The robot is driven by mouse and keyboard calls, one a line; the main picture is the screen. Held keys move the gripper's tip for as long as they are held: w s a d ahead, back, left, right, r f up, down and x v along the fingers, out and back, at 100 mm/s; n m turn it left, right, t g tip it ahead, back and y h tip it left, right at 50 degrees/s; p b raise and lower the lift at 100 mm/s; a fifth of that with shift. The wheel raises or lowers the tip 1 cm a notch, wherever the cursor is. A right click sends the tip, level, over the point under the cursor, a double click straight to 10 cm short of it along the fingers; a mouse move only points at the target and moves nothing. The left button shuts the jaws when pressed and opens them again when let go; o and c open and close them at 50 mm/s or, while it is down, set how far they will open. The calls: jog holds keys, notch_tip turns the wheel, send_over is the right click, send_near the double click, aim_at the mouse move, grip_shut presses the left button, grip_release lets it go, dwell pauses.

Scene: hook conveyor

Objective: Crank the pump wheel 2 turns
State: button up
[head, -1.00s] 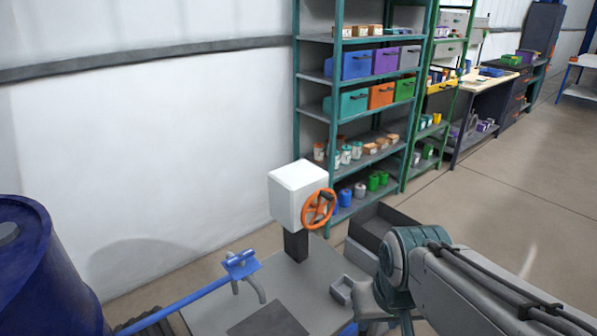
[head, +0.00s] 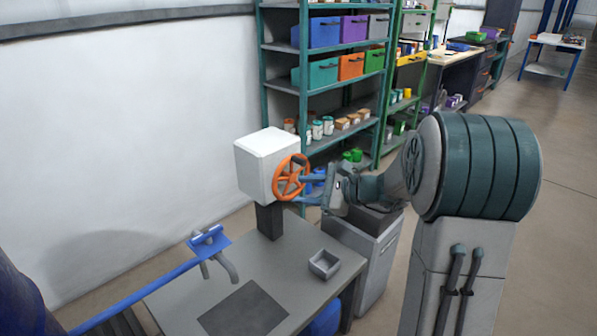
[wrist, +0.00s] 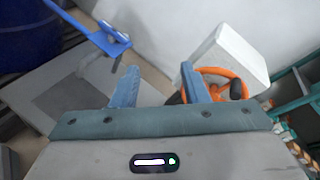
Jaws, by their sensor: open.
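The orange pump wheel (head: 288,178) is mounted on the side of a white box (head: 258,172), which stands on a dark post. In the wrist view the wheel (wrist: 216,73) is right of centre, partly hidden behind my right finger. A dark handle (wrist: 237,89) stands out from its right side. My gripper (head: 304,189) is open, with its blue fingers reaching toward the wheel from the right in the head view. In the wrist view the gap of my gripper (wrist: 159,82) is empty and lies left of the handle. I cannot tell whether a finger touches the wheel.
A grey bin (head: 376,262) stands right of the table. Green shelves (head: 270,95) stand behind the wheel. Open floor lies to the right.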

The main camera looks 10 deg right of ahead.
aim_at(305, 164)
jog(key=w+d+f+m+t+h+b, duration=0.15)
jog(key=w+d+f+m+t, duration=0.25)
jog(key=w+d+m+t, duration=0.4)
jog(key=shift+n+g, duration=0.6)
jog(key=shift+g, duration=0.3)
jog(key=x, duration=0.4)
jog(key=d+x, duration=0.1)
jog(key=x, duration=0.3)
jog(key=w+x, duration=0.1)
jog(key=x, duration=0.4)
jog(key=shift+d+r, duration=0.2)
jog(key=shift+d, duration=0.05)
grip_shut()
